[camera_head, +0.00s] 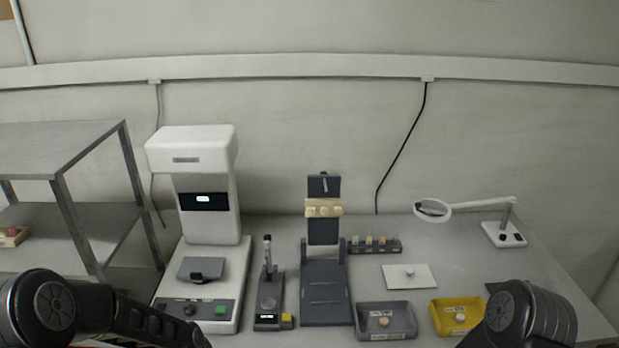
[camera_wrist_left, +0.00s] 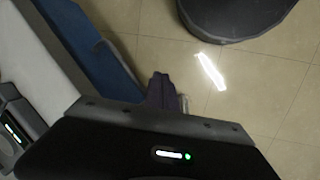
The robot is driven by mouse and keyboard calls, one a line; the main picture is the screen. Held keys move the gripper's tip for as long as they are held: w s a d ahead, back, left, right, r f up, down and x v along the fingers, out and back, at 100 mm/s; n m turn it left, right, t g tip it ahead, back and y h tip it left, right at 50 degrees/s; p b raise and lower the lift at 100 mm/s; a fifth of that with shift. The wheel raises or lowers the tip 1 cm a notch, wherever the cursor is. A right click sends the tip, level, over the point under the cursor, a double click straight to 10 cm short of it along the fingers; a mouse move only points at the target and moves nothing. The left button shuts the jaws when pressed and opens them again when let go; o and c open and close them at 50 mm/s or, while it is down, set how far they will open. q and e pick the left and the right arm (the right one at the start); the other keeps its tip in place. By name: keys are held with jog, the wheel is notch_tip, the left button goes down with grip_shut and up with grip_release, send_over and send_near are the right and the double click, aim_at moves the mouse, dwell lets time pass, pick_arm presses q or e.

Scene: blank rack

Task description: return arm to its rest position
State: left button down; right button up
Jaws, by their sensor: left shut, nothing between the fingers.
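My left arm (camera_head: 100,308) comes in at the lower left of the head view, and its gripper is out of that picture. In the left wrist view my left gripper (camera_wrist_left: 163,88) is shut and empty, with its fingers together above a tiled floor. My right arm (camera_head: 525,315) shows at the lower right of the head view, in front of the bench's front right part. Its gripper is out of view.
On the grey bench (camera_head: 460,255) stand a white machine (camera_head: 208,225), a small dark instrument (camera_head: 268,295), a grey stand (camera_head: 324,260), a grey tray (camera_head: 386,333), a yellow tray (camera_head: 436,312), a white plate (camera_head: 395,284) and a magnifier lamp (camera_head: 507,225). A metal rack (camera_head: 65,150) stands left.

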pick_arm(q)
jog(key=s+d+f+m, duration=0.3)
jog(key=s+d+f, duration=0.1)
jog(key=s, duration=0.5)
jog(key=s+d+f+m+h, duration=0.1)
jog(key=s+d+f+m, duration=0.2)
jog(key=s, duration=0.6)
jog(key=d+f, duration=0.2)
jog(key=d, duration=0.1)
